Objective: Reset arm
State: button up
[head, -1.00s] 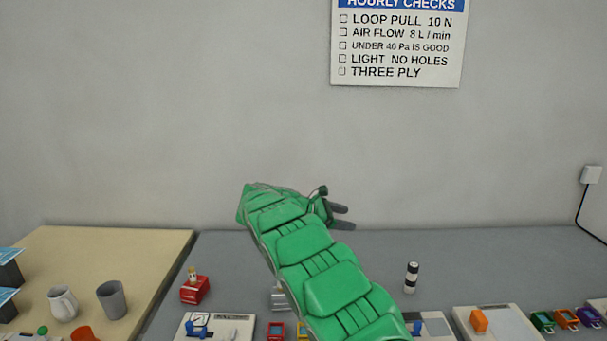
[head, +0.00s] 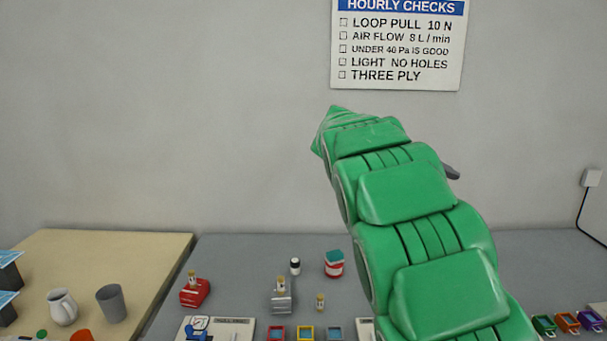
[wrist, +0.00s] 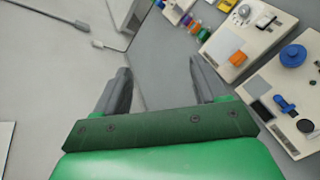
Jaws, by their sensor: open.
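My green arm (head: 410,210) is raised over the grey bench in the head view and covers much of its right middle part. My gripper (wrist: 160,85) shows in the wrist view with its two grey fingers well apart and nothing between them. In the head view only a dark fingertip (head: 451,172) shows past the arm's right side, against the wall. The rest of the gripper is hidden there.
The grey bench (head: 240,255) holds a red block (head: 195,293), a red-and-white jar (head: 334,264) and small coloured frames (head: 306,333). The left beige table (head: 120,250) bears a white jug (head: 62,307) and grey cup (head: 109,303). A checklist sign (head: 398,45) hangs above.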

jog(key=s+d+r+m+y, duration=0.1)
jog(key=s+d+r+m, duration=0.15)
jog(key=s, duration=0.65)
jog(key=s+d+r+m+g+y, duration=0.1)
jog(key=s+d+m, duration=0.2)
jog(key=s, duration=0.7)
jog(key=s+d+r+m+y, duration=0.1)
jog(key=s+d+r+m, duration=0.15)
jog(key=s, duration=0.65)
jog(key=s+a+f+y, duration=0.4)
jog(key=s+a+f, duration=0.4)
jog(key=a+f, duration=0.4)
jog(key=s+a+f+y, duration=0.5)
jog(key=s+a+f, duration=0.3)
jog(key=a+f, duration=0.4)
jog(key=shift+s+a+m+y, duration=0.3)
jog(key=shift+s+a+m, duration=0.1)
jog(key=shift+a, duration=0.4)
jog(key=shift+f, duration=0.1)
